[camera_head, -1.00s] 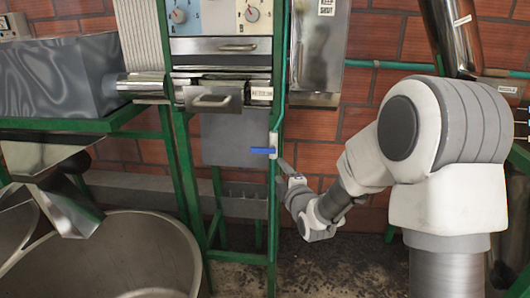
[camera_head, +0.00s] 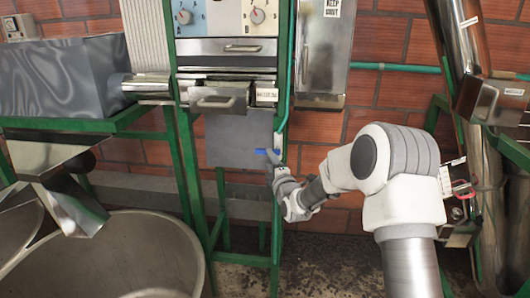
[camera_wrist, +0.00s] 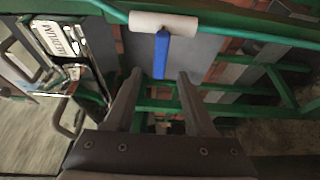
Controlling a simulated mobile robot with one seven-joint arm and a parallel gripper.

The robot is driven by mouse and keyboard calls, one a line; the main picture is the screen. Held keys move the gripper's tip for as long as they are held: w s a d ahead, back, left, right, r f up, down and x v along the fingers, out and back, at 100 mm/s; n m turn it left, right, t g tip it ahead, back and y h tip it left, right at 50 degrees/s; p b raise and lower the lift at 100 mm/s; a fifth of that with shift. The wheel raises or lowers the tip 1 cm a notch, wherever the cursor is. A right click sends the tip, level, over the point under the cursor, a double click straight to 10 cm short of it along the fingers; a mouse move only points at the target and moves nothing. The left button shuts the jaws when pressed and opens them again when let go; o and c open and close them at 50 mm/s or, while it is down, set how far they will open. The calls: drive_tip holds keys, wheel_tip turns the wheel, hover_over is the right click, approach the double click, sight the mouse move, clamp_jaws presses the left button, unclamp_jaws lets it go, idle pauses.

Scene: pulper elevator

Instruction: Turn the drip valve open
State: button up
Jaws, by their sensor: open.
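The drip valve has a blue lever handle (camera_wrist: 161,56) and a white cylindrical body (camera_wrist: 164,23) on a green pipe in the wrist view. In the head view the blue handle (camera_head: 266,152) points left from the green frame post, partly hidden by my gripper. My gripper (camera_wrist: 156,76) is open, its two fingers on either side of the lever's free end in the picture. I cannot tell whether the fingers touch the lever. In the head view my gripper (camera_head: 275,158) is right at the valve.
A green frame (camera_head: 193,185) carries a control panel (camera_head: 228,17) and drawers with handles (camera_head: 222,98). A large round metal tank (camera_head: 135,250) stands at lower left. A metal box (camera_head: 322,55) hangs on the brick wall right of the frame.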

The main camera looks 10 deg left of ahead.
drive_tip(key=shift+x, duration=3.55)
clamp_jaws()
